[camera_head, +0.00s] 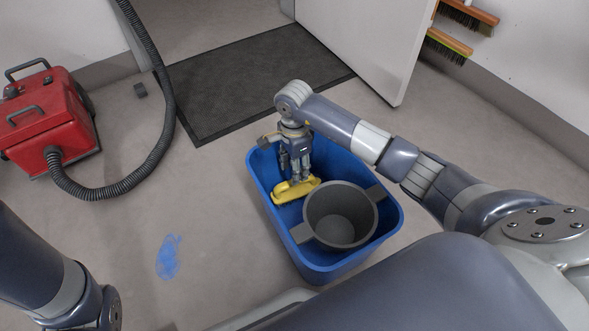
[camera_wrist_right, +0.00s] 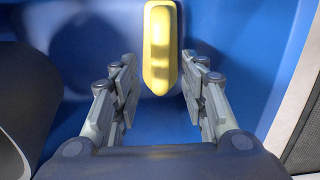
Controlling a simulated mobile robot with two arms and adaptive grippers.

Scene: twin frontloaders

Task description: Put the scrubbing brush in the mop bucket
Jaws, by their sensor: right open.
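The scrubbing brush (camera_head: 295,191) is yellow and is inside the blue mop bucket (camera_head: 320,264), at its left side beside the grey round wringer (camera_head: 341,216). My right gripper (camera_head: 298,176) points down into the bucket, just over the brush. In the right wrist view the gripper (camera_wrist_right: 160,85) is open, with the yellow brush (camera_wrist_right: 161,45) ahead of and between its fingertips, apart from both fingers. Whether the brush rests on the bucket floor is hard to tell. My left arm shows at the lower left, but its gripper is out of view.
A red vacuum cleaner (camera_head: 48,121) with a black hose (camera_head: 152,165) stands at the left. A dark mat (camera_head: 255,82) lies before a white door (camera_head: 365,40). Brushes (camera_head: 448,42) hang on the right wall. A blue smear (camera_head: 168,257) marks the floor, which is free left of the bucket.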

